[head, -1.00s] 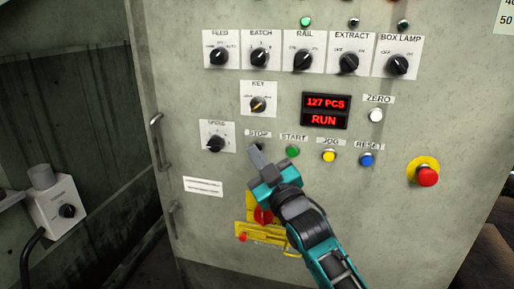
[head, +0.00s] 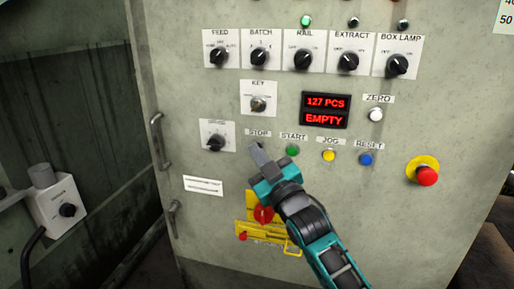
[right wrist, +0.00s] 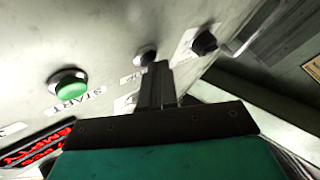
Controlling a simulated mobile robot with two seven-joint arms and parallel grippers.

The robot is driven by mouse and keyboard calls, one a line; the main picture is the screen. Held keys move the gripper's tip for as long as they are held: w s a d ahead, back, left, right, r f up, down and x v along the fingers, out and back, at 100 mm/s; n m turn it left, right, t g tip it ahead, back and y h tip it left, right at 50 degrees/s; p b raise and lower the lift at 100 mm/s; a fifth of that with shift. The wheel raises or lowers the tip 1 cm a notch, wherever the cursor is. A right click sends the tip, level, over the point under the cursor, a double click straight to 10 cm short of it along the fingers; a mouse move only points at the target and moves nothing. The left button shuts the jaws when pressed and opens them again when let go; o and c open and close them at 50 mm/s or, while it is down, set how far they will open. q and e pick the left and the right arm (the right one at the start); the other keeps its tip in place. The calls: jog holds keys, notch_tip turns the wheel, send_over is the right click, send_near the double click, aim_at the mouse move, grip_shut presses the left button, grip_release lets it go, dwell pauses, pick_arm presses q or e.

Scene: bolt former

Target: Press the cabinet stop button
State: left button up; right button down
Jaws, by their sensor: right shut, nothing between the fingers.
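The stop button, under the STOP label (head: 258,133) on the cabinet front, is mostly hidden by my right gripper (head: 256,147) in the head view. In the right wrist view the stop button (right wrist: 145,57) shows as a small dark round part just beyond the fingertips. My right gripper, also in the right wrist view (right wrist: 159,68), is shut and empty, its tips at or very near the button. I cannot tell whether they touch it. My left gripper is not in view.
The green START button (head: 292,150), yellow JOG button (head: 329,155) and blue RESET button (head: 366,159) sit right of it. The display (head: 325,110) reads 127 PCS, EMPTY. A red emergency button (head: 427,175) is farther right. A black knob (head: 215,142) is to the left.

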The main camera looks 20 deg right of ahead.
jog(key=shift+s, duration=0.15)
jog(key=shift+s+a+p, duration=0.4)
jog(key=shift+s+p, duration=0.05)
jog(key=shift+s, duration=0.1)
jog(key=s+a, duration=0.1)
jog(key=s+a+p, duration=0.1)
jog(key=s+p, duration=0.1)
jog(key=s, duration=0.1)
jog(key=shift+s+a, duration=0.1)
jog(key=shift+a, duration=0.3)
dwell(0.8)
